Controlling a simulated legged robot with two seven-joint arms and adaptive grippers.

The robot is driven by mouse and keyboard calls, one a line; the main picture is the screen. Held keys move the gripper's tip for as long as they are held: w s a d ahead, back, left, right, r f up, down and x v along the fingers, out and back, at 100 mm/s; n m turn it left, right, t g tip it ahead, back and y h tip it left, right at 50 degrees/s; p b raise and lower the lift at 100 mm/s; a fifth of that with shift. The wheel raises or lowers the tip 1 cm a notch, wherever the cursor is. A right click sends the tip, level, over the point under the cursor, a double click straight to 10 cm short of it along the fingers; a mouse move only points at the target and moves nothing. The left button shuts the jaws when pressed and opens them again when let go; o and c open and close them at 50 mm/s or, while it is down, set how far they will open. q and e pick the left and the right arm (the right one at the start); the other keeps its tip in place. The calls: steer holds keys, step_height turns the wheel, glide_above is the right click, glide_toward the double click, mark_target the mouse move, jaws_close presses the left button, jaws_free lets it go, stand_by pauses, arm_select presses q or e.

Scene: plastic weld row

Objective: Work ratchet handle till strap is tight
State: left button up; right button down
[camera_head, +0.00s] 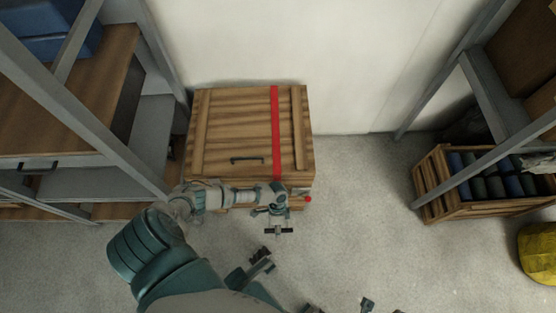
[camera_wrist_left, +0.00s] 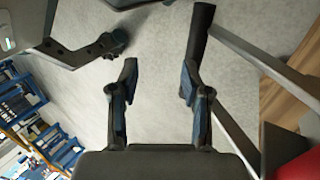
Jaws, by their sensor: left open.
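A wooden crate (camera_head: 226,125) stands against the wall, with a red strap (camera_head: 275,120) running straight over its lid. The ratchet handle, a black grip bar (camera_head: 278,231) on metal side bars, sticks out from the crate's near side below the strap. My left gripper (camera_head: 271,212) is by the crate's near edge and partly hides the ratchet. In the left wrist view its two fingers (camera_wrist_left: 158,82) are apart with nothing between them. The handle's dark grip (camera_wrist_left: 200,32) lines up with the right finger; contact cannot be told.
A small red knob (camera_head: 308,199) shows by the crate's near right corner. A metal shelf with wooden boards (camera_head: 85,70) is close on the left. A slatted crate of rolls (camera_head: 432,187) and a yellow object (camera_head: 538,252) are at right. Floor between is clear.

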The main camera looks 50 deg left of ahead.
arm_select(q)
steer(key=shift+r, duration=0.1)
step_height(320, 180, up, 10)
stand_by(0.4)
stand_by(0.4)
